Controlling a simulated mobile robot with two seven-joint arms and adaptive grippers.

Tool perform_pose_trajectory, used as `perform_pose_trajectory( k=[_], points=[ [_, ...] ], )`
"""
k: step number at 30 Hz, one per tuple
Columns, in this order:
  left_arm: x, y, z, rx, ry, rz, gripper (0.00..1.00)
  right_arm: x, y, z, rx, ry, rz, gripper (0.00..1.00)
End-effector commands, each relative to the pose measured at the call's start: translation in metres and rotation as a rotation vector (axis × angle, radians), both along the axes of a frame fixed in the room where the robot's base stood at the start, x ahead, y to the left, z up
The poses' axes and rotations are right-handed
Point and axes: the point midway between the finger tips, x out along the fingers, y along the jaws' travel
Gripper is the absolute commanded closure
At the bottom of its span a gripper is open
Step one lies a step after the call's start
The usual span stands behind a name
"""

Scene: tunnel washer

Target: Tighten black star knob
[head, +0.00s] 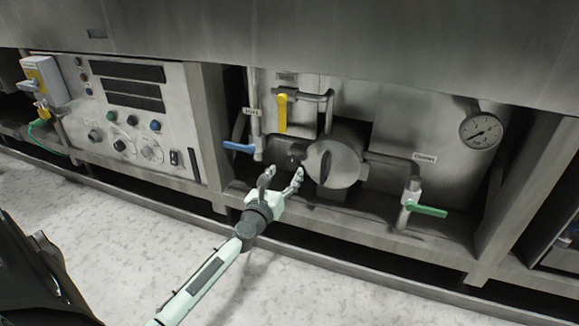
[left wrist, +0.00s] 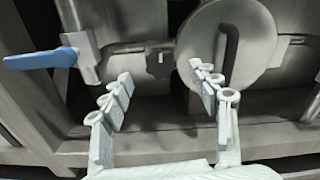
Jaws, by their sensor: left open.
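The black star knob (left wrist: 159,63) shows in the left wrist view between my fingertips and beyond them, just left of the round metal cover. In the head view the knob (head: 294,158) is a small dark shape at the cover's left edge. My left gripper (head: 284,176) is open and empty, pointing at the knob from the front. In the left wrist view its two fingers (left wrist: 161,76) stand wide apart on either side of the knob, with a gap visible around it. My right gripper is not in view.
The round cover (head: 340,165) has a dark handle slot. Around it are a blue lever (head: 238,147), a yellow lever (head: 282,113), a green lever (head: 427,210) and a pressure gauge (head: 481,130). A control panel (head: 135,115) stands left. The floor in front is clear.

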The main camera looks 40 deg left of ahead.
Motion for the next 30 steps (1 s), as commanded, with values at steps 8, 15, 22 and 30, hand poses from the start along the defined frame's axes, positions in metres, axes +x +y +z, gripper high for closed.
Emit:
perform_pose_trajectory(
  k=[8, 15, 22, 30],
  points=[
    [0.032, 0.008, 0.000, 0.002, 0.000, 0.000, 0.39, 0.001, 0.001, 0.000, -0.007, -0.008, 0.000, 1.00],
    [0.034, 0.008, 0.000, 0.002, 0.000, 0.000, 0.39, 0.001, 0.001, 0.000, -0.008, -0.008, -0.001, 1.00],
    [0.034, 0.008, 0.000, 0.003, 0.001, 0.000, 0.59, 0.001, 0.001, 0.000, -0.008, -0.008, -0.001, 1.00],
    [0.034, 0.008, 0.000, 0.003, 0.000, 0.000, 0.89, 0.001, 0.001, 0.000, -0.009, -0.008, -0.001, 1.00]
  ],
)
